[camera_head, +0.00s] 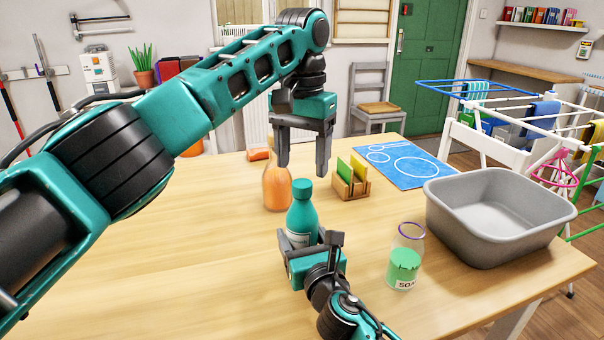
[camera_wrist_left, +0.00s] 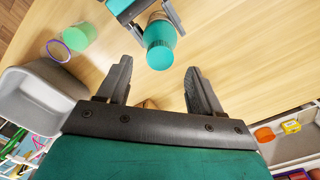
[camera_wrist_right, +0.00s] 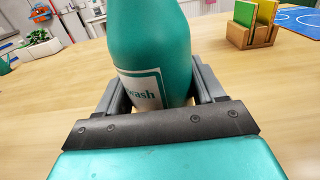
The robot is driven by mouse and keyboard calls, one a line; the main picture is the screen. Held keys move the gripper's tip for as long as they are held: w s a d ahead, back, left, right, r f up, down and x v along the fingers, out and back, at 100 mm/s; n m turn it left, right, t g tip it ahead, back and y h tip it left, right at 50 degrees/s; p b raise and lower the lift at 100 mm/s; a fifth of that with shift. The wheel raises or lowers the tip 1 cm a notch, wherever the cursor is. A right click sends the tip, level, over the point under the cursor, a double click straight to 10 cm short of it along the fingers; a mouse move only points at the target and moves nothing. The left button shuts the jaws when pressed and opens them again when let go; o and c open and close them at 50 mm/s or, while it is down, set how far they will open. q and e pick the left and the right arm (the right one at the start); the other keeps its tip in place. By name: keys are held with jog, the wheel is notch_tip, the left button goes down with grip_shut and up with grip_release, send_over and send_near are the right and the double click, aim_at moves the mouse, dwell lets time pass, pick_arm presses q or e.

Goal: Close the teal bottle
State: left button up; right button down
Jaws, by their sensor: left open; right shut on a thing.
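The teal bottle (camera_head: 301,217) stands upright on the wooden table. A teal cap (camera_head: 302,187) sits on its top; whether it is tight cannot be seen. The cap also shows from above in the left wrist view (camera_wrist_left: 160,56). My right gripper (camera_head: 309,241) is shut around the bottle's lower body, and its fingers flank the labelled bottle (camera_wrist_right: 150,60) in the right wrist view. My left gripper (camera_head: 302,169) is open and empty, pointing down above the cap, with its fingers apart and not touching it.
An orange bottle (camera_head: 276,188) stands close behind the teal bottle. A wooden holder (camera_head: 351,188) with sponges is behind right. A soap jar (camera_head: 404,262) and a grey basin (camera_head: 470,230) stand to the right. The table's left front is clear.

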pick_arm(q)
jog(key=shift+r, duration=1.6)
pick_arm(e)
jog(key=shift+c, duration=0.2)
grip_release()
pick_arm(q)
notch_tip(320, 180, up, 2)
jog(key=shift+p, duration=1)
pick_arm(e)
jog(key=v, duration=1.3)
